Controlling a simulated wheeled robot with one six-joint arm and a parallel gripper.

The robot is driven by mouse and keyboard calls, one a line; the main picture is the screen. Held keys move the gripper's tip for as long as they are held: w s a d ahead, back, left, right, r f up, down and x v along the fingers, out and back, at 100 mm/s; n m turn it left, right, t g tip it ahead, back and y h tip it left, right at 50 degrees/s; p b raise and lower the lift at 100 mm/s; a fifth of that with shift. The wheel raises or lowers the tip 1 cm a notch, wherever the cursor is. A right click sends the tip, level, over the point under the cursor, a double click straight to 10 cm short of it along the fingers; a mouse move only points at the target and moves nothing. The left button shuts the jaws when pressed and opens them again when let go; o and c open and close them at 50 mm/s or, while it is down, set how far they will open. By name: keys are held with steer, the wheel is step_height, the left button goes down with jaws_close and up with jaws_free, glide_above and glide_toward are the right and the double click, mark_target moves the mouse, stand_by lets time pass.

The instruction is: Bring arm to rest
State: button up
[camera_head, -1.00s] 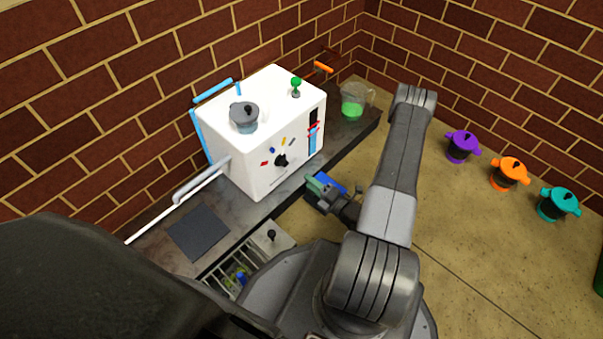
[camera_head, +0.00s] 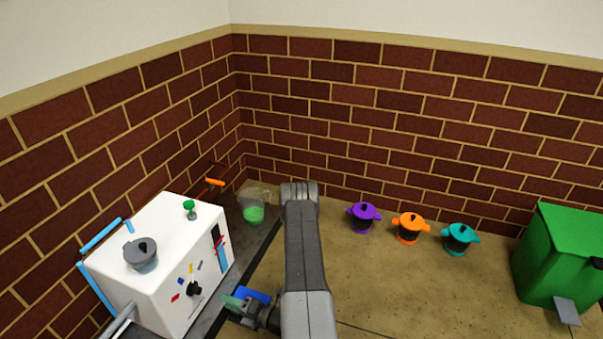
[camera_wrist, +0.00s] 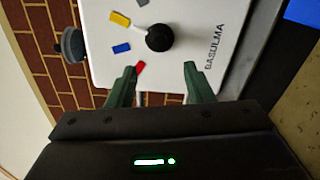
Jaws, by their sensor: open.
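My gripper (camera_head: 238,303) is in front of the white machine's lower right side, beside the dark counter edge. In the wrist view my gripper (camera_wrist: 160,82) shows two green fingers set wide apart with nothing between them. The white box machine (camera_head: 165,262) stands on the counter. Its front face, with a black knob (camera_wrist: 159,38) and red, yellow and blue marks, lies ahead of the fingers. I cannot tell the exact gap between the fingers and the face. My arm partly hides the floor behind it.
A clear jug with green contents (camera_head: 254,212) stands at the counter's far end. A green bin (camera_head: 560,262) is at the right. The floor between is clear.

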mark_target(200, 292)
steer(key=b+x, duration=0.2)
steer(key=x, duration=0.9)
steer(key=shift+d+b, duration=0.1)
steer(key=shift+b, duration=0.25)
steer(key=shift+d, duration=0.1)
